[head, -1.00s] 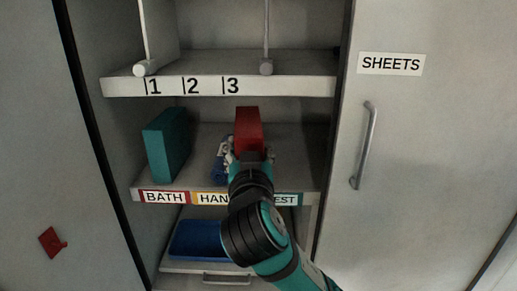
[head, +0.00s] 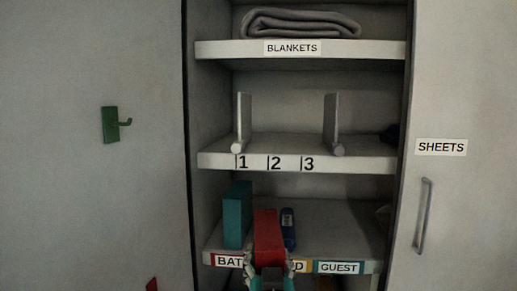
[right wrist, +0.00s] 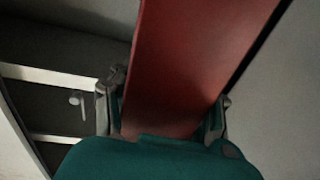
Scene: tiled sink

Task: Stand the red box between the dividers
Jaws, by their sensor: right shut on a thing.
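The red box (head: 267,232) is held upright in my right gripper (head: 270,266), in front of the lower labelled shelf. The right wrist view shows both fingers of the gripper (right wrist: 167,102) on either side of the red box (right wrist: 195,55). Two upright dividers, a left one (head: 244,118) and a right one (head: 331,118), stand on the shelf above, numbered 1, 2, 3. The space between them is empty. The red box is below that shelf's level in the picture. My left gripper is not in view.
A teal box (head: 237,215) stands left of the red box and a blue item (head: 288,228) sits to its right. A folded blanket (head: 300,23) lies on the top shelf. A dark item (head: 390,134) is at the right of the divider shelf.

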